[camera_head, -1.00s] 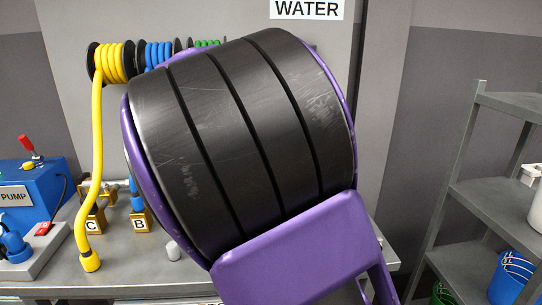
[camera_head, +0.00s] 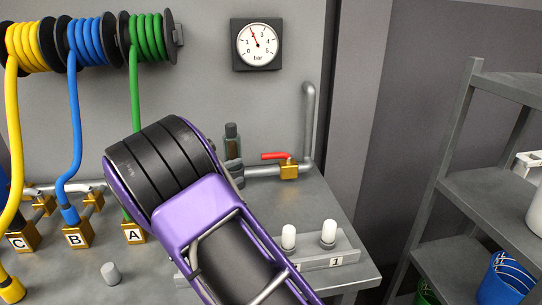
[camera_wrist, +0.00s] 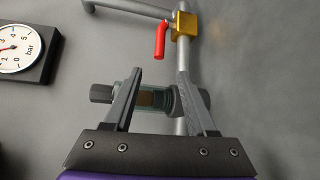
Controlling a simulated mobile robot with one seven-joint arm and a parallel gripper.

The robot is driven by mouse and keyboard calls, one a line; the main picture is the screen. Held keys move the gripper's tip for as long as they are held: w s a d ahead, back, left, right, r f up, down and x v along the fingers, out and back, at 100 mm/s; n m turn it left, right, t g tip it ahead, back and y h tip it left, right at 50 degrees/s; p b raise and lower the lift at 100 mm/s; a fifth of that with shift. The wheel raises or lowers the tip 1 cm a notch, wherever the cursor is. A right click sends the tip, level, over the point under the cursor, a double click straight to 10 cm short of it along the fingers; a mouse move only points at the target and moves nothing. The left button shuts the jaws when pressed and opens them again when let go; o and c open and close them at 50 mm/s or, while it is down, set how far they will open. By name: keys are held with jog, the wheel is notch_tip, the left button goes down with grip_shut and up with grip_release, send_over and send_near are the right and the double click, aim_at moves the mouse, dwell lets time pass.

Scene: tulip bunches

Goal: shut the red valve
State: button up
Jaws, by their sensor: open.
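The red valve has a red lever (camera_head: 274,156) on a brass body (camera_head: 289,170), on a grey pipe at the back right of the bench. The lever points left, roughly along the pipe. In the wrist view the red lever (camera_wrist: 160,40) hangs down from the brass body (camera_wrist: 185,24), just beyond the fingertips. My gripper (camera_wrist: 160,78) is open and empty, with its fingers apart on either side of the lever's line. In the head view my arm hides most of the gripper, left of the valve.
A dark glass filter (camera_head: 232,140) stands on the pipe left of the valve, behind my fingers in the wrist view. A pressure gauge (camera_head: 257,44) hangs above. Hoses and brass valves A, B, C (camera_head: 134,233) are left; a rack (camera_head: 330,250) holds white-topped pieces in front.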

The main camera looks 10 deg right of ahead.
aim_at(266, 158)
jog(key=x, duration=1.6)
jog(key=shift+d, duration=0.1)
grip_shut()
dwell(0.7)
